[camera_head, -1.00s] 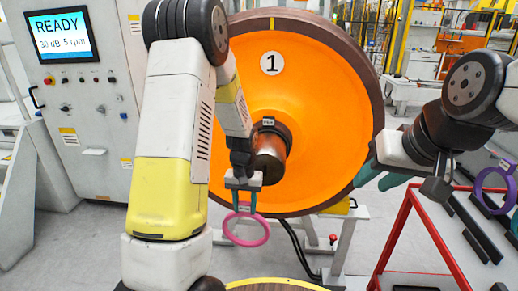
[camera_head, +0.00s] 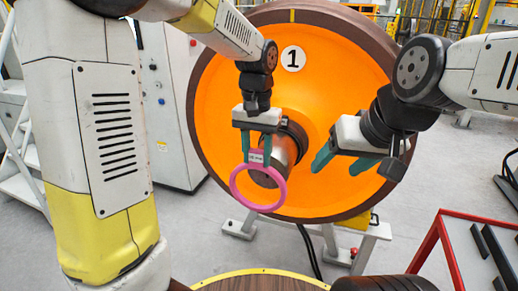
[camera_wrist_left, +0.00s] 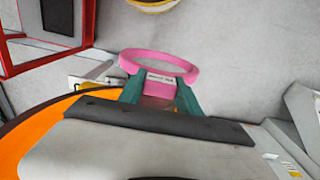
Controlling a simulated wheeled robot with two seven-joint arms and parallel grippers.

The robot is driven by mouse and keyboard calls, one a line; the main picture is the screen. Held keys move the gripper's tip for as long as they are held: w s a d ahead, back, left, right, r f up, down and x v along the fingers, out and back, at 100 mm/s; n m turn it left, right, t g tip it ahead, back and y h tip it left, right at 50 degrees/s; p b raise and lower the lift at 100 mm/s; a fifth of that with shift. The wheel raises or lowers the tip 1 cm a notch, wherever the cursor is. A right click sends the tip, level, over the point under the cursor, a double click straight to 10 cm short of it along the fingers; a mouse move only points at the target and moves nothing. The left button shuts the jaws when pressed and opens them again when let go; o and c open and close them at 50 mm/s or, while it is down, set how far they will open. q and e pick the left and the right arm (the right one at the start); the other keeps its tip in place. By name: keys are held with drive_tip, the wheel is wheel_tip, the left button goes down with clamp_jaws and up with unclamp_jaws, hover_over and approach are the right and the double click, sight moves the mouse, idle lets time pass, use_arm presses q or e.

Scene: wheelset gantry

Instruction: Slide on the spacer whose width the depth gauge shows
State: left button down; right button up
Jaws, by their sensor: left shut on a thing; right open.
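A pink ring spacer (camera_head: 262,208) with a small tab and a printed label hangs from my left gripper (camera_head: 260,150), which is shut on its tab. The ring also shows in the left wrist view (camera_wrist_left: 127,63). Behind it is the orange wheel (camera_head: 225,110) marked 1, with the axle end (camera_head: 284,150) at its middle. In the head view the ring overlaps the axle's end; I cannot tell whether it is around it or in front. My right gripper (camera_head: 338,170) is open and empty, right of the axle and before the wheel face. No depth gauge reading is legible.
A red-framed rack (camera_head: 450,250) with dark bars stands at lower right. A round wooden top with a yellow rim (camera_head: 265,271) is at the bottom. A grey cabinet (camera_head: 175,110) stands behind left. Grey floor lies between.

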use_arm(q)
drive_tip(key=shift+s+d+r, duration=0.2)
drive_tip(key=shift+r, duration=0.2)
drive_tip(key=shift+w+d, duration=0.3)
drive_tip(key=shift+w, duration=0.6)
drive_tip(key=shift+w+d, duration=0.3)
drive_tip(key=shift+w, duration=0.65)
drive_tip(key=shift+w+d, duration=0.3)
drive_tip(key=shift+w, duration=0.6)
drive_tip(key=shift+w+d, duration=0.55)
drive_tip(key=shift+w, duration=1.15)
drive_tip(key=shift+w+d, duration=0.6)
drive_tip(key=shift+w, duration=1.15)
drive_tip(key=shift+w+d, duration=0.55)
drive_tip(key=shift+w, duration=1.15)
drive_tip(key=shift+w+d, duration=0.1)
drive_tip(key=shift+w, duration=0.25)
drive_tip(key=shift+w+d, duration=0.2)
drive_tip(key=shift+w, duration=0.5)
